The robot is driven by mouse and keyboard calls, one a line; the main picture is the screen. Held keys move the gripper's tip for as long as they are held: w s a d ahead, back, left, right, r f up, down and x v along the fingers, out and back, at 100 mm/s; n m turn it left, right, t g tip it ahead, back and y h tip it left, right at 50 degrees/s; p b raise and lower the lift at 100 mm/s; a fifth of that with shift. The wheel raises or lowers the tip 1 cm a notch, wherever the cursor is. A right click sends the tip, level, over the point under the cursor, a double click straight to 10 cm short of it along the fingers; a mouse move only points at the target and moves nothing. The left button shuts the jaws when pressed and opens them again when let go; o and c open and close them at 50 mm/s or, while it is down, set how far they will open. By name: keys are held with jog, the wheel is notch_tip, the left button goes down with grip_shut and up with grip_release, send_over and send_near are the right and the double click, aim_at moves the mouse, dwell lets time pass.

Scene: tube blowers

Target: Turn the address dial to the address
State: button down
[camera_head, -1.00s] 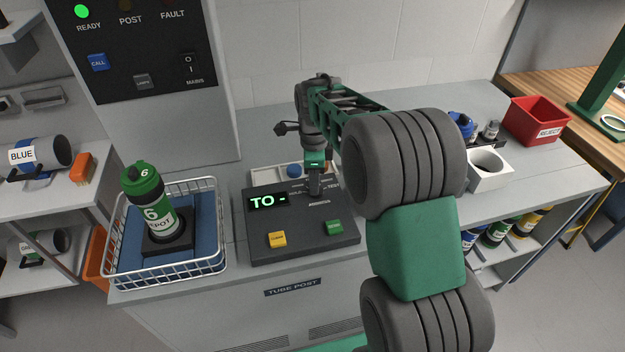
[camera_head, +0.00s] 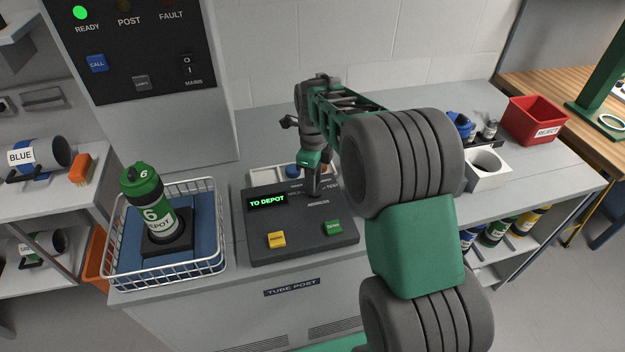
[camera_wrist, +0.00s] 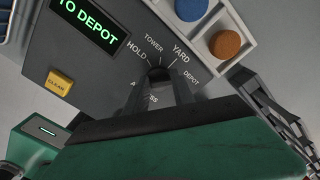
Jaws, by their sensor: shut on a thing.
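The address dial (camera_wrist: 159,74) is a dark knob on the console (camera_head: 300,240), mostly hidden by my gripper. The wrist view shows the labels HOLD, TOWER, YARD and DEPOT around it. My gripper (camera_head: 312,192) points down at the dial, and its fingers are shut on it; in the wrist view the fingers (camera_wrist: 170,92) come in from below. The console display (camera_head: 267,201) reads "TO DEPOT" in green. A green carrier (camera_head: 150,205) marked 6 and DEPOT stands upright on a black base in the wire basket at left.
The console has a yellow button (camera_head: 276,240) and a green button (camera_head: 333,227). A light tray with blue and orange discs (camera_wrist: 225,44) lies behind it. The wire basket (camera_head: 215,262) is close on the left. A white holder (camera_head: 489,182) and red REJECT bin (camera_head: 535,122) stand at right.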

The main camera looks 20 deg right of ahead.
jog(key=c, duration=1.1)
grip_release()
notch_tip(320, 180, up, 8)
jog(key=shift+f+b, duration=0.1)
jog(key=shift+b, duration=0.25)
